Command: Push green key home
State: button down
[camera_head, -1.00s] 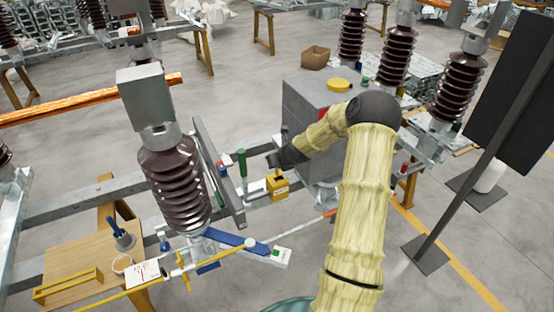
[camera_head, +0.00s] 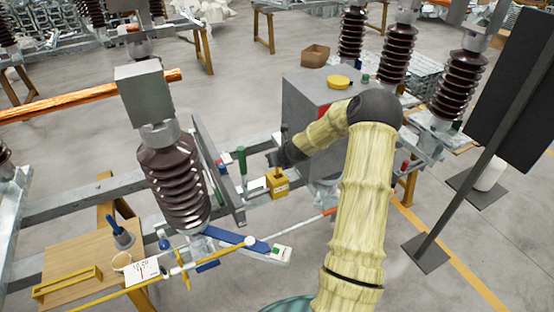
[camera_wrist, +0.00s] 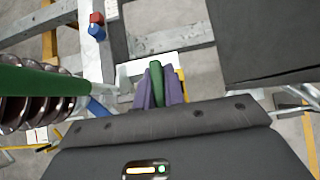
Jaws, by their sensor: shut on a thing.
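In the wrist view, the green key (camera_wrist: 156,72) is held between the two purple fingers of my gripper (camera_wrist: 158,88), which is shut on it. A white plate (camera_wrist: 135,70) lies just beyond the fingertips, and a yellow edge shows to their right. In the head view, my dark gripper (camera_head: 276,159) is low over a yellow block (camera_head: 279,188) on the steel frame. The key cannot be made out there. How far it sits in any slot is hidden.
A green upright handle (camera_head: 241,162) stands left of my gripper; its green bar crosses the wrist view's left (camera_wrist: 40,80). A grey cabinet (camera_head: 305,105) stands close behind my forearm. A brown ribbed insulator (camera_head: 175,185) and wooden bench (camera_head: 75,268) are at left.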

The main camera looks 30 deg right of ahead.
aim_at(278, 169)
jog(key=shift+f+b, duration=2.15)
jog(key=shift+f, duration=0.5)
jog(key=c, duration=1.4)
grip_release()
jog(key=shift+r, duration=0.1)
jog(key=b+v, duration=0.4)
jog(key=v, duration=1.3)
jog(key=shift+s+a, duration=0.1)
